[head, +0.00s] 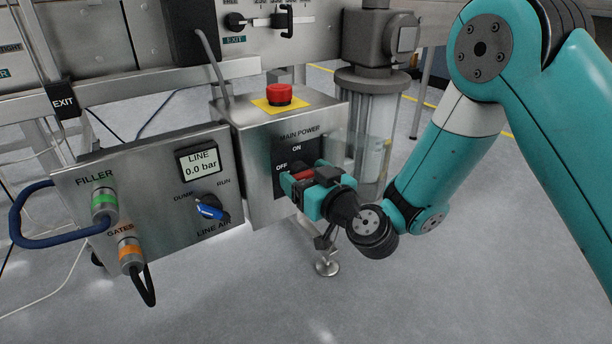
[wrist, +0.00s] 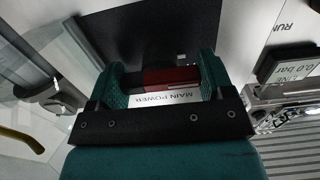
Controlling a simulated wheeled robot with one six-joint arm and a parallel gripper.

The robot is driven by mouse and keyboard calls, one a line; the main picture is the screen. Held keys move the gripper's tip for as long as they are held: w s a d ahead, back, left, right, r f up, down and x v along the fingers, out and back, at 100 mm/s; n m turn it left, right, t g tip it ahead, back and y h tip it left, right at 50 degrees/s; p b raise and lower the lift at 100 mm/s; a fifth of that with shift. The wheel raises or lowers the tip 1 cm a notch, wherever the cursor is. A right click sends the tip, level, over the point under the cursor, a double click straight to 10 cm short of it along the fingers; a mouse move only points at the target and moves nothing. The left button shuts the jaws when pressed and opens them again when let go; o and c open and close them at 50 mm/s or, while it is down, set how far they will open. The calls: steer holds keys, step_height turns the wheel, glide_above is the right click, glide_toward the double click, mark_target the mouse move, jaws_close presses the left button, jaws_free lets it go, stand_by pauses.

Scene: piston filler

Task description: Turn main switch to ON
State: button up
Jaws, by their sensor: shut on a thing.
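The main switch has a red handle (head: 303,174) on a black plate (head: 284,152) marked ON at the top and OFF at the left, under the words MAIN POWER. The handle lies roughly sideways, near the OFF mark; its exact pointing end is partly hidden by my gripper. My teal gripper (head: 305,178) is at the plate, its fingers on either side of the handle and shut on it. In the wrist view the red handle (wrist: 170,77) lies across between the two fingertips (wrist: 162,80), with MAIN POWER lettering beside it.
A red emergency button (head: 279,94) sits on top of the switch box. To the left, a panel (head: 150,190) carries a LINE display (head: 199,162), a blue knob (head: 209,210) and FILLER and GATES connectors with cables. A clear cylinder (head: 375,125) stands close behind my gripper.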

steer(key=shift+d+m, duration=0.1)
steer(key=shift+m, duration=0.2)
steer(key=m, duration=0.3)
steer(key=shift+r+m, duration=0.1)
steer(key=shift+m, duration=0.2)
steer(key=m, duration=0.4)
steer(key=shift+m, duration=0.3)
steer(key=m, duration=0.4)
steer(key=shift+m, duration=0.3)
steer(key=shift+w+m, duration=0.1)
steer(key=shift+m, duration=2.1)
steer(key=o, duration=0.9)
steer(key=shift+d, duration=0.1)
